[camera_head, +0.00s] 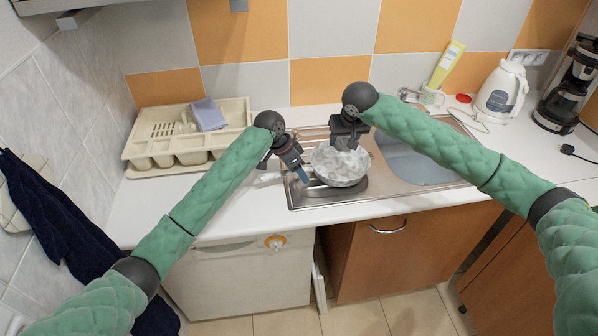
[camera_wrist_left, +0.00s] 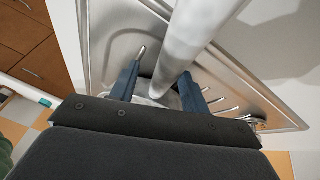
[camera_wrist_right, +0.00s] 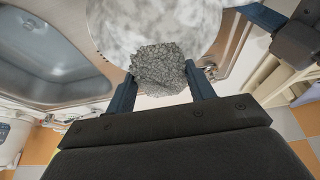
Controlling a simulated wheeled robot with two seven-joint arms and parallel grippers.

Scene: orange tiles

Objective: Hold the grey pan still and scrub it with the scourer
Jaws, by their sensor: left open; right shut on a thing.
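The grey pan (camera_head: 340,168) sits on the sink's drainboard, its inside mottled white and grey; it also shows in the right wrist view (camera_wrist_right: 110,30). Its pale handle (camera_head: 268,177) points left. My left gripper (camera_head: 301,172) is at the pan's left side. In the left wrist view the handle (camera_wrist_left: 185,45) runs between the open fingers (camera_wrist_left: 162,85), which are not closed on it. My right gripper (camera_head: 346,145) is over the pan, shut on the rough grey scourer (camera_wrist_right: 160,68). The scourer is against or just above the pan's inside; I cannot tell which.
The sink basin (camera_head: 420,166) lies right of the pan. The counter's front left is clear.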

